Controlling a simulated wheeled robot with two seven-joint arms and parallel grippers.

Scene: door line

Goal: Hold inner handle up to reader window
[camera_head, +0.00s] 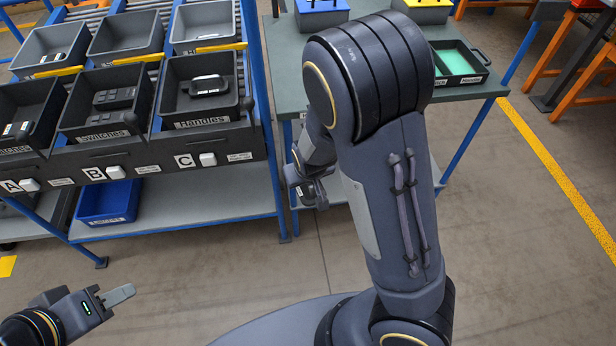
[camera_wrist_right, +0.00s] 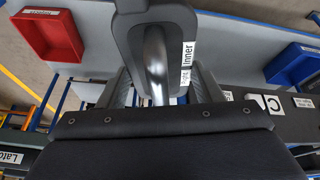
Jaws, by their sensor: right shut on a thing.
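The inner handle (camera_wrist_right: 156,55) shows in the right wrist view as a dark grey body with a shiny metal bar and a white label reading "Inner" and "Right". My right gripper (camera_wrist_right: 157,92) is shut on it, a finger on either side of the bar. In the head view my right gripper (camera_head: 312,192) is small and partly behind my arm, right of the rack. Small white boxes beside letters A (camera_head: 30,185), B (camera_head: 89,173) and C (camera_head: 208,159) sit on the rack's front; I cannot tell which bears a reader window. My left gripper (camera_head: 118,296) is empty at lower left.
The rack holds grey bins; the "Handles" bin (camera_head: 205,121) contains another handle (camera_head: 208,86). A blue bin (camera_head: 108,202) is on the lower shelf. A table with a green-lined tray (camera_head: 457,66) stands behind my right arm. A red bin (camera_wrist_right: 48,36) shows in the wrist view.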

